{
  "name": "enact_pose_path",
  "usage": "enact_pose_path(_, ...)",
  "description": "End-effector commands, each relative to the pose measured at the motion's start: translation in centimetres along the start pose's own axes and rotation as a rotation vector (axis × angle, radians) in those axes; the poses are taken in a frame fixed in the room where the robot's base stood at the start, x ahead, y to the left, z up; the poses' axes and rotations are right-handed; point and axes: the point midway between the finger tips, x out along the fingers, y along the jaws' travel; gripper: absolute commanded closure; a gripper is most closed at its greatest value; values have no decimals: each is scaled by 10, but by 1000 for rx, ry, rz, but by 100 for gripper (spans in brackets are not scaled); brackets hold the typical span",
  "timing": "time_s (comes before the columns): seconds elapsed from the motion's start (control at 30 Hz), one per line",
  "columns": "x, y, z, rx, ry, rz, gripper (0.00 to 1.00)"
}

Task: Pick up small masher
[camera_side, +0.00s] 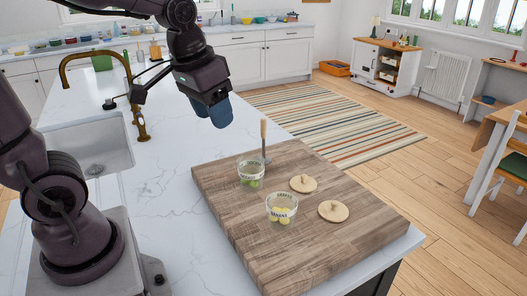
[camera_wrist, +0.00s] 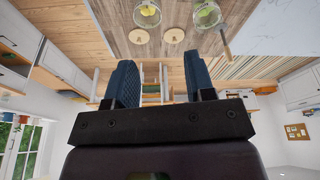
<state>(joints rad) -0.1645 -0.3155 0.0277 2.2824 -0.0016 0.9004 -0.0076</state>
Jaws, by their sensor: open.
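The small masher (camera_side: 264,139) stands upright at the far edge of the wooden board, its light wooden handle up and its grey shaft below. Its foot is partly hidden behind a glass jar. In the wrist view the masher (camera_wrist: 227,44) shows at the upper right, beside a jar. My gripper (camera_side: 213,115) is above the counter, to the left of the masher and higher, apart from it. In the wrist view my gripper's two blue fingers (camera_wrist: 157,85) are spread with nothing between them.
A glass jar with green contents (camera_side: 250,174) stands close to the masher. A jar with yellow contents (camera_side: 281,209) and two round wooden lids (camera_side: 303,184) (camera_side: 333,211) are on the board (camera_side: 300,246). The sink (camera_side: 95,150) and brass faucet (camera_side: 137,110) are left; the counter between is clear.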

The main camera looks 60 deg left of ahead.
Motion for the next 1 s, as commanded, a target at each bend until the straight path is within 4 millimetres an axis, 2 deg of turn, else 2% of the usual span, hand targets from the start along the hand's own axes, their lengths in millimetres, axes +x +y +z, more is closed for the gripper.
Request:
enact_pose_path(0.03,10,-10,-18,-42,-28,-11,51)
enact_pose_path(0.1,22,-25,-43,-94,-52,-24,51)
enact_pose_path(0.3,69,-79,-110,-248,-96,-69,51)
enact_pose_path(0.5,123,-141,-164,-386,-94,-122,51)
enact_pose_path(0.6,138,-163,-188,-431,-64,-143,51)
enact_pose_path(0.67,138,-169,-201,-445,-35,-150,51)
enact_pose_path(0.73,130,-171,-214,-455,3,-154,51)
enact_pose_path(0.83,126,-173,-223,-471,32,-155,51)
enact_pose_path(1.0,156,-177,-220,-481,24,-154,51)
